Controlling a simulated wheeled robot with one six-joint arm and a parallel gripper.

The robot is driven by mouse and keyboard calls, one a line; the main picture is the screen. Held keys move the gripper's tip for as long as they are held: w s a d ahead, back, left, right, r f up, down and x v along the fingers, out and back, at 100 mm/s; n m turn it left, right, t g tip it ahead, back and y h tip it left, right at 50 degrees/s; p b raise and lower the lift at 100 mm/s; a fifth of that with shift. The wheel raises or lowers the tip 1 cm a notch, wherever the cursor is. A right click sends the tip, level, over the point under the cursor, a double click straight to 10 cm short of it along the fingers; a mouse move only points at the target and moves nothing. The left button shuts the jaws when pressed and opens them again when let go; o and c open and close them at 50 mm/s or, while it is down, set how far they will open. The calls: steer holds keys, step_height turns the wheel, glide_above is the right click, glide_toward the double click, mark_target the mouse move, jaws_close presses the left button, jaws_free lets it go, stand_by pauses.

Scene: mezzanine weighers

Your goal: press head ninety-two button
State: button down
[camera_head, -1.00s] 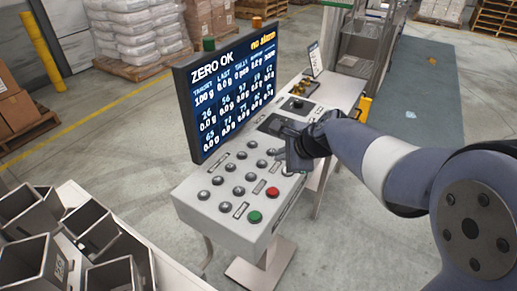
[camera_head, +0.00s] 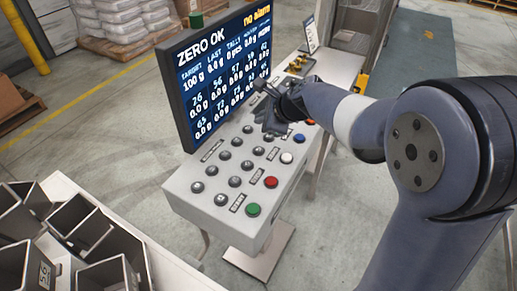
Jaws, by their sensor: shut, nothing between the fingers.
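The grey control console (camera_head: 185,190) carries rows of round metal buttons (camera_head: 234,181). Along its front edge are a green button (camera_head: 253,210), a red button (camera_head: 271,182), a white button (camera_head: 286,158) and a blue button (camera_head: 299,138). Labels beside the buttons are too small to read, so I cannot tell which is head ninety-two. The dark screen (camera_head: 222,75) behind reads "ZERO OK" and "no alarm" above rows of numbers. My gripper (camera_head: 270,128) is shut and empty, over the console's far part close to the screen; it hides some buttons. I cannot tell whether it touches any.
Grey open-topped bins (camera_head: 75,225) stand at lower left. A side table (camera_head: 345,68) with a small tray of brass-coloured pieces (camera_head: 300,64) adjoins the console's far end. Stacked white sacks (camera_head: 120,18) stand behind on a pallet.

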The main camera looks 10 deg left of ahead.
mark_target(261, 151)
steer(key=shift+f+b, duration=3.75)
steer(key=shift+f, duration=0.55)
steer(key=shift+f, duration=0.4)
steer(key=shift+f+b, duration=0.45)
steer(key=shift+b, duration=0.15)
steer(key=shift+r+p, duration=0.85)
steer(key=shift+r, duration=0.05)
steer(key=shift+r, duration=0.1)
step_height(261, 151, up, 5)
steer(key=p, duration=0.5)
